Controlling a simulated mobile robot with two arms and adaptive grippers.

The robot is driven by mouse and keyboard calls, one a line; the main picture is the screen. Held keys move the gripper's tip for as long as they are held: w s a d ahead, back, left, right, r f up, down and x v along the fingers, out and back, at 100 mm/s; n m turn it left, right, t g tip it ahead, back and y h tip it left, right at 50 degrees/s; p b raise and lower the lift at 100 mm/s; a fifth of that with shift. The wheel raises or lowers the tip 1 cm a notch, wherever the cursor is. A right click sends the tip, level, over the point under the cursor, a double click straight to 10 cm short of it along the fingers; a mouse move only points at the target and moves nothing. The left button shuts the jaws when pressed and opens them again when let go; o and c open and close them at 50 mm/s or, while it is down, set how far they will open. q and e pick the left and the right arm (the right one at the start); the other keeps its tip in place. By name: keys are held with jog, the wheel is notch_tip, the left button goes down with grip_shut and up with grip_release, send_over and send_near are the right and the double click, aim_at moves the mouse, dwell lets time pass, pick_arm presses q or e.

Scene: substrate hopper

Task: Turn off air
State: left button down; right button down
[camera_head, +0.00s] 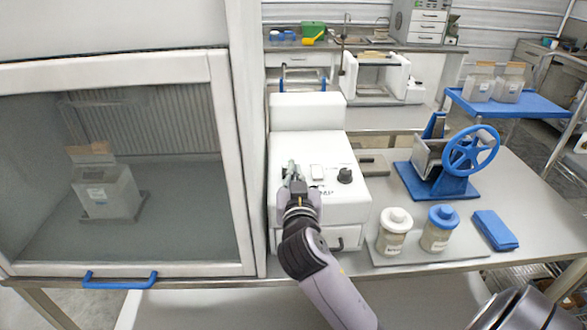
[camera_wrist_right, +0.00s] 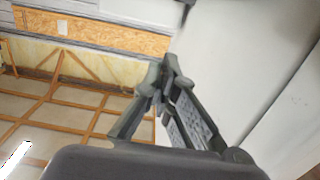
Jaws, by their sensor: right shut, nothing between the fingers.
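A white machine (camera_head: 310,120) stands on the bench, right of the glass-fronted cabinet. Its top panel carries a white rocker-like switch (camera_head: 317,171) and a black round knob (camera_head: 345,175). The labels are too small to read, so I cannot tell which one is for air. My right gripper (camera_head: 292,175) is shut and empty over the left part of this panel, left of the switch. I cannot tell whether it touches the panel. It hides that part of the panel. The right wrist view shows its fingertips (camera_wrist_right: 170,72) together, with nothing between them. My left gripper is not in view.
The cabinet (camera_head: 222,150) with a blue handle (camera_head: 119,280) stands close on the left. Two jars (camera_head: 394,232) (camera_head: 439,228), a folded blue cloth (camera_head: 495,230) and a blue-wheeled press (camera_head: 470,150) stand to the right.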

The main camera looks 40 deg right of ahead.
jog(key=p+x, duration=0.1)
jog(key=x, duration=0.3)
jog(key=p+x, duration=0.1)
jog(key=x, duration=0.3)
jog(key=shift+w+d+r+p, duration=0.1)
jog(key=shift+w+r+p, duration=0.05)
jog(key=shift+p, duration=0.25)
jog(key=f, duration=0.2)
jog(key=shift+s+a+f+p, duration=0.25)
jog(key=shift+s+f+p, duration=0.05)
jog(key=shift+s+f, duration=0.05)
jog(key=shift+s+a+f, duration=0.2)
jog(key=shift+s+f, duration=0.15)
jog(key=shift+f, duration=0.35)
